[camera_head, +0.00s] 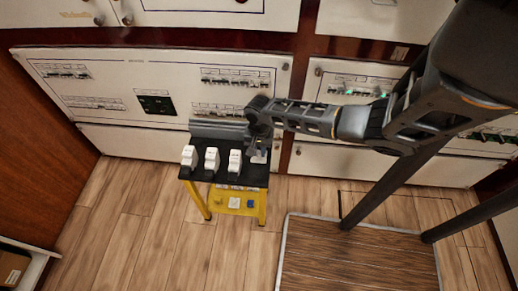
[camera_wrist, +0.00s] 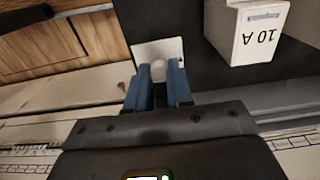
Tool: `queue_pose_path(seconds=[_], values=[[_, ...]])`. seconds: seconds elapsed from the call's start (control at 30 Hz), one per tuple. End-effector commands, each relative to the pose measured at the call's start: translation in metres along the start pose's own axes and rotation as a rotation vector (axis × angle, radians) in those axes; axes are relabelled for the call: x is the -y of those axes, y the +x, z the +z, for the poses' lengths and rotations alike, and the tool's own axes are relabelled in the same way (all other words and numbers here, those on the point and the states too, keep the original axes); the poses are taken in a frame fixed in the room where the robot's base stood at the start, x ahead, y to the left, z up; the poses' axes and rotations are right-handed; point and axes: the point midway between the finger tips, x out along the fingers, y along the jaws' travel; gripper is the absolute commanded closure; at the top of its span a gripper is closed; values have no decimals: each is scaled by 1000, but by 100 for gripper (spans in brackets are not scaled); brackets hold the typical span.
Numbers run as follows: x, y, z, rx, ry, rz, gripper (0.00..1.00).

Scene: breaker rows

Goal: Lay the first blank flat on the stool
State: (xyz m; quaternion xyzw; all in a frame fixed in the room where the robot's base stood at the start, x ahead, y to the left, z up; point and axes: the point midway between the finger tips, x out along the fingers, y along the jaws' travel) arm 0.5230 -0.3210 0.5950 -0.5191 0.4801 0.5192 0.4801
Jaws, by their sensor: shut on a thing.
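The stool (camera_head: 226,172) has a black top and yellow legs and stands in front of the panels. My gripper (camera_head: 259,143) is above the right end of its top, pointing down. In the wrist view my gripper's blue fingers (camera_wrist: 159,72) are shut on the small knob of a white square blank (camera_wrist: 146,50). The blank also shows in the head view (camera_head: 259,158), over the top near its right edge. It looks roughly flat; I cannot tell whether it touches the top. The fingers hide part of it.
Three white breakers stand in a row on the stool; the closest (camera_head: 235,162) is just left of the blank and reads "10 A" in the wrist view (camera_wrist: 258,38). A grey rail (camera_head: 217,130) runs behind. The lower shelf holds small white and blue pieces (camera_head: 234,203).

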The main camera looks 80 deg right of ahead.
Motion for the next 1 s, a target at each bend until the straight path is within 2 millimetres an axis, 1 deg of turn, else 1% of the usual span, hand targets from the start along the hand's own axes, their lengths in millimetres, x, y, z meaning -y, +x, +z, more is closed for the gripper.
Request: queue_pose_path(seconds=[0.03, 0.1, 0.53, 1.0], values=[[0, 5, 0, 0, 1, 0, 100], [0, 7, 0, 0, 1, 0, 100], [0, 7, 0, 0, 0, 0, 100], [0, 15, 0, 0, 0, 0, 100]])
